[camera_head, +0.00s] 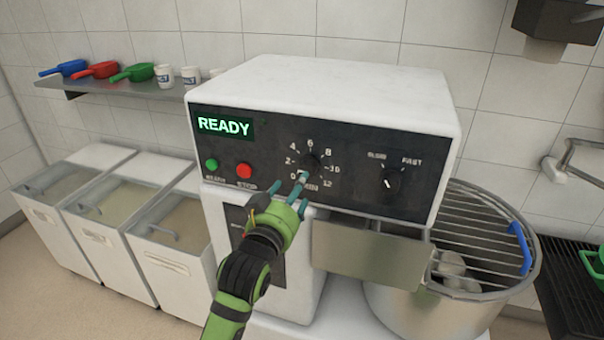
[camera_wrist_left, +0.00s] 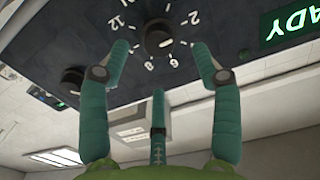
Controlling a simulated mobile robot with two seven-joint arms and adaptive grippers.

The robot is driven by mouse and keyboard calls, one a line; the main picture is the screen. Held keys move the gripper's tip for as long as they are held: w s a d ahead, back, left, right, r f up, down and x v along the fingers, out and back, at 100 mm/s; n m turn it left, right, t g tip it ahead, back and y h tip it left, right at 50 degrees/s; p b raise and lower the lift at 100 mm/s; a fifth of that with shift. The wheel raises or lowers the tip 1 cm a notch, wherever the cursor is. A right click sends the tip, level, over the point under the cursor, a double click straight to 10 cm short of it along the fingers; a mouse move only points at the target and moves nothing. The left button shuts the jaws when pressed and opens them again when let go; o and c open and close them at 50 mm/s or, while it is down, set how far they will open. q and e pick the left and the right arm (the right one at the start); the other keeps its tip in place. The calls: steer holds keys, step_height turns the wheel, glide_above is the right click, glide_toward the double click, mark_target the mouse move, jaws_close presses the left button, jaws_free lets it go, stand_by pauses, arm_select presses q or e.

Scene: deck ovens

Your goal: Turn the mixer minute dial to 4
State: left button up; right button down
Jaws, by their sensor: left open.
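The minute dial (camera_head: 311,161) is a dark round knob on the mixer's black front panel, ringed by white numbers from 0 to 12. My left gripper (camera_head: 291,189) is just in front of and below the dial, open. Its fingers hide the lower part of the dial in the head view. In the left wrist view, the dial (camera_wrist_left: 158,39) lies beyond and between the two spread upper fingers of the gripper (camera_wrist_left: 158,56), with a third finger below. I cannot tell clearly where the dial's pointer stands. The display (camera_head: 224,125) reads READY. My right gripper is out of view.
The speed dial (camera_head: 391,181), marked SLOW and FAST, is right of the minute dial. A green button (camera_head: 211,165) and a red STOP button (camera_head: 244,170) are to its left. The mixing bowl (camera_head: 425,312) with its wire guard (camera_head: 475,222) stands at lower right.

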mark_target(308, 168)
arm_select(q)
steer(key=p+x, duration=0.1)
steer(key=x, duration=0.6)
steer(key=shift+d+p, duration=0.2)
steer(key=shift+p, duration=0.15)
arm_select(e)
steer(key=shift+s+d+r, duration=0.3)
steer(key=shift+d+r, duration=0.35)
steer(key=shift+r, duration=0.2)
arm_select(q)
steer(key=shift+s+r, duration=0.1)
steer(key=shift+s, duration=0.05)
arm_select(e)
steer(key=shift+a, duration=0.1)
arm_select(q)
steer(key=shift+c, duration=1.2)
steer(key=c, duration=0.9)
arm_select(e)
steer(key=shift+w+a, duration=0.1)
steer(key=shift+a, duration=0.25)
